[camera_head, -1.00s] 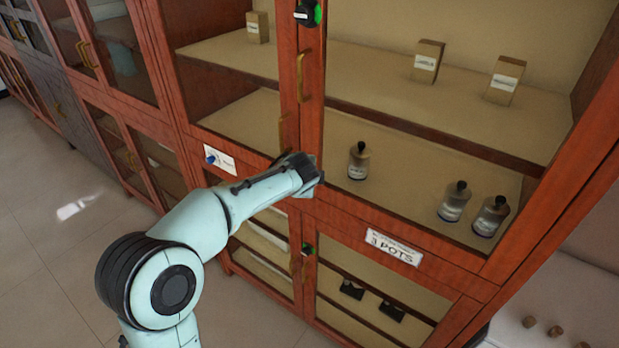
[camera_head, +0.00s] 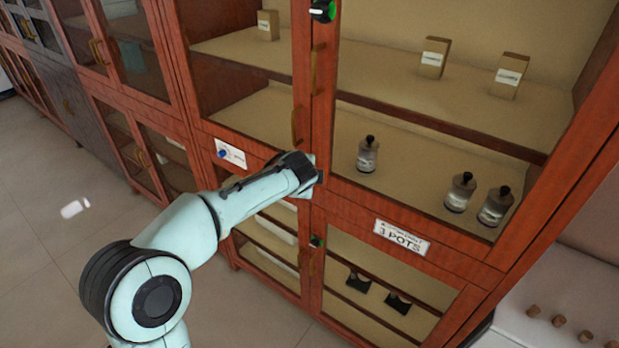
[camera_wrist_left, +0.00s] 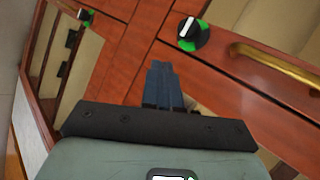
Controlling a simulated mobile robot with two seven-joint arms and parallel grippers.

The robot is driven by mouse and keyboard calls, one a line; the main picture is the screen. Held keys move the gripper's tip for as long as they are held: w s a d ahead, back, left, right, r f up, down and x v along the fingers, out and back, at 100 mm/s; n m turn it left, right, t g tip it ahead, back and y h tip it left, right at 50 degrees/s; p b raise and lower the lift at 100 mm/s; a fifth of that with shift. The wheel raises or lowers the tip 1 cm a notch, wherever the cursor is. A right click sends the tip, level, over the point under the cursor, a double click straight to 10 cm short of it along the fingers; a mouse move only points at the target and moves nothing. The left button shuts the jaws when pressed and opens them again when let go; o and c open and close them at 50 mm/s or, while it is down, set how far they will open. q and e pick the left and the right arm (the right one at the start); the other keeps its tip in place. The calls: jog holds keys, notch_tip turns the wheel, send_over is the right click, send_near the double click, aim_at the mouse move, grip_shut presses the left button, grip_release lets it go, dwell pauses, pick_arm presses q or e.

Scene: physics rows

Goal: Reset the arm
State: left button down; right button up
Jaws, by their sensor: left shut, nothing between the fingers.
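My left arm comes in from the lower left in the head view. Its gripper (camera_head: 318,177) is in front of the red-brown cabinet (camera_head: 345,198), near the post between the doors. In the left wrist view the blue-grey fingers (camera_wrist_left: 164,82) are together, with nothing between them, over the cabinet's wooden frame. Whether the fingertips touch the wood I cannot tell. My right gripper does not show.
Bottles (camera_head: 367,154) and small boxes (camera_head: 434,58) stand on the cabinet shelves. A black knob on green (camera_wrist_left: 190,33) and a brass handle (camera_wrist_left: 275,66) are close to the gripper. Open floor (camera_head: 60,240) lies at left. A white surface (camera_head: 560,312) with small brown pieces is at lower right.

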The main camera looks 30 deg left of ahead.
pick_arm(q)
jog(key=s+r, duration=0.6)
jog(key=s+d+f+n+g+h, duration=0.15)
jog(key=d+f, duration=0.35)
jog(key=f, duration=0.6)
jog(key=d+f+n+g+h, duration=0.15)
jog(key=d+f, duration=0.25)
jog(key=f, duration=0.8)
jog(key=d+f+n+g+h, duration=0.1)
jog(key=d+f+g+h, duration=0.3)
jog(key=f, duration=0.7)
jog(key=s+d+f+n, duration=0.3)
jog(key=s+f+n, duration=0.1)
jog(key=s+f, duration=0.3)
jog(key=s+d+f+n+g, duration=0.1)
jog(key=s+d+f+n, duration=0.2)
jog(key=s+f, duration=0.4)
jog(key=s+d+f+n+g+h, duration=0.1)
jog(key=s+d+f+n, duration=0.3)
jog(key=s+f, duration=0.3)
jog(key=s+n, duration=0.1)
jog(key=s, duration=0.4)
jog(key=shift+s+n, duration=0.2)
jog(key=shift+n, duration=0.1)
jog(key=shift+d+f, duration=0.1)
